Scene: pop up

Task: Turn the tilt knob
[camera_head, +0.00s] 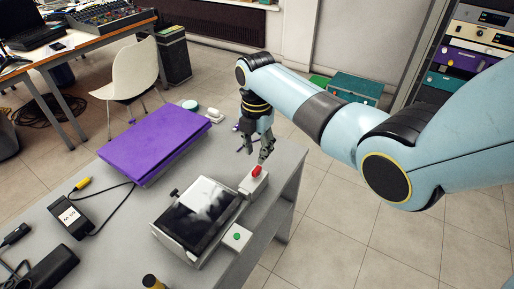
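A tilted device with a dark glossy screen (200,212) sits in a pale frame on the grey table. A small black knob (174,193) sticks out at its upper left side. A small white box with a red knob or switch (256,171) stands to the right of the device. I cannot tell for certain which one is the tilt knob. My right gripper (256,152) points down just above and behind the red part, its fingers spread apart with nothing visible between them. I cannot tell whether a finger touches the red part. My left gripper is out of view.
A purple case (155,140) lies behind the device. A white box with a green button (237,237) sits in front of it. A black adapter (70,216) and cables lie at left. A white chair (135,75) stands beyond the table. The table's right edge is close to my gripper.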

